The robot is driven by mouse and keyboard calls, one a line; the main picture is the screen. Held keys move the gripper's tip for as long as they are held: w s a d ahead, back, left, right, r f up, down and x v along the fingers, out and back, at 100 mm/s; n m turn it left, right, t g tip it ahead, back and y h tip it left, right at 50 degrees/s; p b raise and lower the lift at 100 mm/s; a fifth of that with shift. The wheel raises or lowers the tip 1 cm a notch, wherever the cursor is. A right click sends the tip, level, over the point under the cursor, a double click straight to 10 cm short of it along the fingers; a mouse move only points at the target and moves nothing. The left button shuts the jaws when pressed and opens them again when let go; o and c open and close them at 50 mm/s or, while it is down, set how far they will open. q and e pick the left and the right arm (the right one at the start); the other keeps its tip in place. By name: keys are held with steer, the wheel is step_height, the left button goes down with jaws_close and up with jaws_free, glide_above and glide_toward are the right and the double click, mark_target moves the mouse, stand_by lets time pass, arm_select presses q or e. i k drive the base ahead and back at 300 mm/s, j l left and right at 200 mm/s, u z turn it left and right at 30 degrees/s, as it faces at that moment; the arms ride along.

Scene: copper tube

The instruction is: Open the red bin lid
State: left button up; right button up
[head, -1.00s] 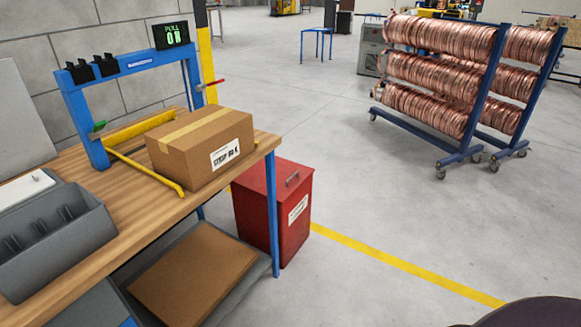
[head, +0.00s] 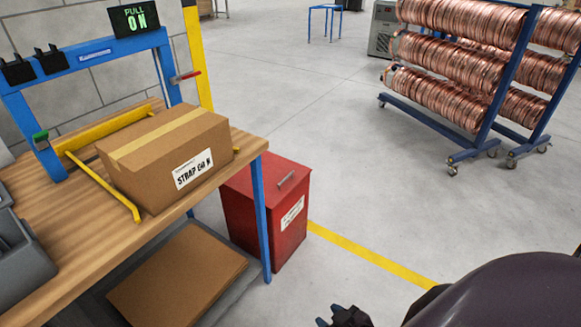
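The red bin (head: 262,222) stands on the floor just right of the workbench, partly behind the bench's blue front leg. My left gripper is out of view.
The wooden workbench (head: 60,228) carries a cardboard box (head: 168,160) and a blue strapping frame. Flat cardboard (head: 178,278) lies on its lower shelf. A rack of copper coils (head: 460,75) stands at the far right. The floor right of the bin is clear, with a yellow line.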

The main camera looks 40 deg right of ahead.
mark_target(281, 176)
steer(key=i+l, duration=0.15)
steer(key=l, duration=0.25)
steer(key=i+l, duration=0.2)
steer(key=l, duration=0.15)
steer(key=i+l, duration=0.15)
steer(key=l, duration=0.25)
steer(key=i+l, duration=0.15)
steer(key=l, duration=0.25)
steer(key=i+l, duration=0.15)
steer(key=l, duration=0.25)
